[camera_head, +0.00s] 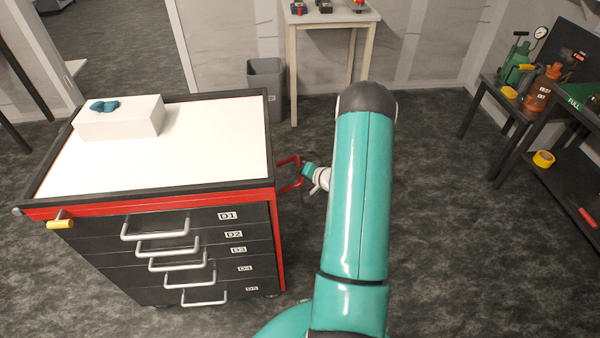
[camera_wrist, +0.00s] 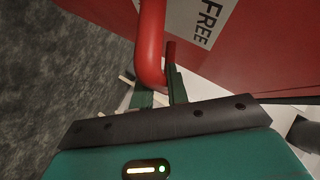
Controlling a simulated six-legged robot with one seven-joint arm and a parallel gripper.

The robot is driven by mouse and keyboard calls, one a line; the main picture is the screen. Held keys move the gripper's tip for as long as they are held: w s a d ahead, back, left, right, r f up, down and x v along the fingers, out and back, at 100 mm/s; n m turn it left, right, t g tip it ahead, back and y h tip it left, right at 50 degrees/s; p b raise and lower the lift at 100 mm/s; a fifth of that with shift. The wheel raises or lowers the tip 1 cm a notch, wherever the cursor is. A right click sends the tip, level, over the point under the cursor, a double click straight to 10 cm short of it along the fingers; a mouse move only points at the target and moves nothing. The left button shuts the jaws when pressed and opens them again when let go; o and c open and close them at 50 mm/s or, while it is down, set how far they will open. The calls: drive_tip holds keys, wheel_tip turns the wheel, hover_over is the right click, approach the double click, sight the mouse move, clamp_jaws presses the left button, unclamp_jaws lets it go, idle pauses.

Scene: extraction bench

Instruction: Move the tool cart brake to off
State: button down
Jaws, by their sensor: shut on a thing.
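The tool cart (camera_head: 279,230) is a dark drawer cabinet with red trim, standing left of my arm. A red looped handle (camera_head: 290,186) sticks out from its right side. My gripper (camera_head: 305,172) is at this handle, mostly seen from behind. In the wrist view the red handle (camera_wrist: 150,40) runs down to the green fingers of my gripper (camera_wrist: 160,90), which are shut on it near its bend. A pale label reading FREE (camera_wrist: 205,20) is on the cart's red side beside the handle. A yellow-gripped lever (camera_head: 60,223) is at the cart's front left corner.
A white block (camera_head: 120,120) with a teal object (camera_head: 104,106) on it sits on the cart's white top. Drawer handles (camera_head: 155,231) stick out in front. A grey bin (camera_head: 266,85) and a small table (camera_head: 335,20) stand behind. Benches stand at right, beyond open floor.

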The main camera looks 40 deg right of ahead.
drive_tip(key=shift+w, duration=0.1)
drive_tip(key=c, duration=1.4)
unclamp_jaws()
drive_tip(key=shift+o, duration=0.2)
drive_tip(key=v, duration=1.4)
